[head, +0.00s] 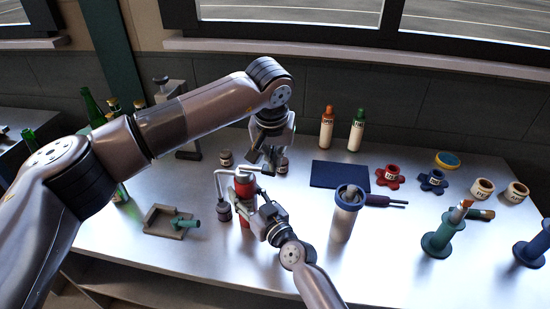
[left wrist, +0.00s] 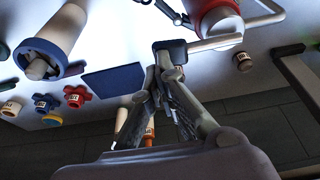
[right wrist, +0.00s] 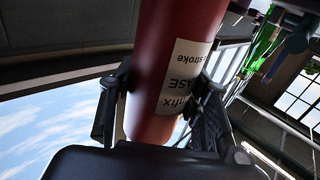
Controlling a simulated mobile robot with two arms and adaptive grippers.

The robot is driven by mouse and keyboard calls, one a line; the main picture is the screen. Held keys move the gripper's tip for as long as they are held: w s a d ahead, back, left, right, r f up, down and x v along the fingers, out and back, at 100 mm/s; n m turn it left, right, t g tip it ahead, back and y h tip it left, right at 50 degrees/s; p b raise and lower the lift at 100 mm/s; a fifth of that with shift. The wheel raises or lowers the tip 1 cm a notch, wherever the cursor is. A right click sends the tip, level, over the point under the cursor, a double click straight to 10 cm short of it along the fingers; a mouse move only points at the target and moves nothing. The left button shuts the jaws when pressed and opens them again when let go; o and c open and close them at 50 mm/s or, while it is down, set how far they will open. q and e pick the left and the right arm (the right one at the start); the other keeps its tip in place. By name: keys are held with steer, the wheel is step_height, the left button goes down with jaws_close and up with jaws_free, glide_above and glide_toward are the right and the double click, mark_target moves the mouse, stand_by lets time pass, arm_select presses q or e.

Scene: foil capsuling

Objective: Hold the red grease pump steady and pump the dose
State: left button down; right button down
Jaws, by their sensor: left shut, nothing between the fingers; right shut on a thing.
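The red grease pump (head: 243,188) stands upright on the metal bench, with a pale pipe at its top bent over to the left. A small dark jar (head: 225,212) stands beside it, below the pipe. My right gripper (head: 254,217) is shut around the pump's red body, which fills the right wrist view (right wrist: 170,65) with its white label. My left gripper (head: 266,166) is shut and empty at the pump's upper right. In the left wrist view its fingertips (left wrist: 168,50) meet by the end of the pump's pale lever (left wrist: 215,42); I cannot tell whether they touch it.
A white cup with a blue rim (head: 345,212) stands right of the pump, near a dark blue mat (head: 339,175). A grey fixture with a green piece (head: 170,221) lies left. Small jars (head: 225,158) and two bottles (head: 356,132) stand behind. The front bench strip is clear.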

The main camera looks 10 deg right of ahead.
arm_select(q)
steer(key=shift+r, duration=0.85)
steer(key=d+v, duration=0.1)
steer(key=v, duration=1.2)
steer(key=shift+w+a+r, duration=0.2)
steer(key=shift+w+r, duration=0.05)
steer(key=shift+r, duration=0.05)
stand_by(0.5)
steer(key=shift+w+a+r, duration=0.15)
steer(key=shift+a, duration=0.25)
steer(key=shift+w+a+r, duration=0.15)
steer(key=shift+a, duration=0.3)
